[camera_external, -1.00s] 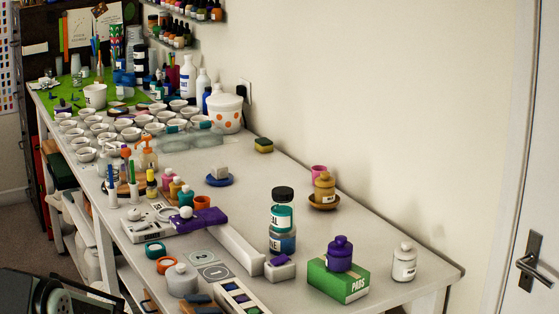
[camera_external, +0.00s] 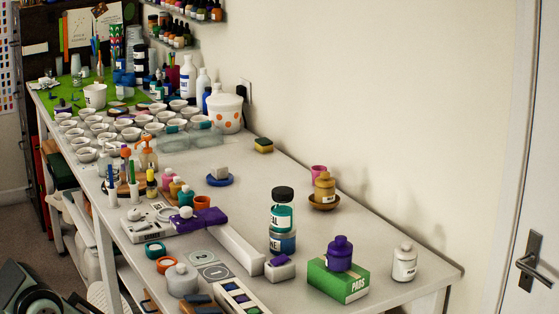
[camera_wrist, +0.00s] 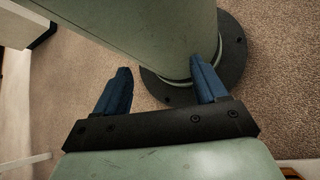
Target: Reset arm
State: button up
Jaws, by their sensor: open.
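My gripper (camera_wrist: 164,80) shows in the wrist view with its two blue fingers spread apart and nothing between them. It points down past my own arm and round base toward the brown carpet. In the external view only part of my arm shows at the bottom left corner, and the gripper cannot be made out there. The work table (camera_external: 415,285) stands clear of my arm's visible part. On it, a teal-labelled jar (camera_external: 281,212) stands on a blue-labelled jar (camera_external: 283,242), and a purple bottle (camera_external: 340,254) stands on a green box (camera_external: 338,281).
A white bottle (camera_external: 404,263) stands near the table's right end. An amber bottle (camera_external: 325,187) sits in a brown dish by the wall. Several white bowls fill the far end.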

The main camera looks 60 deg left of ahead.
jog(key=w+d+f+n+t+y, duration=0.1)
jog(key=w+d+f+t+y, duration=0.1)
jog(key=w+d+f+t, duration=0.1)
jog(key=shift+w+d+y, duration=0.3)
jog(key=shift+d, duration=0.25)
dwell(0.6)
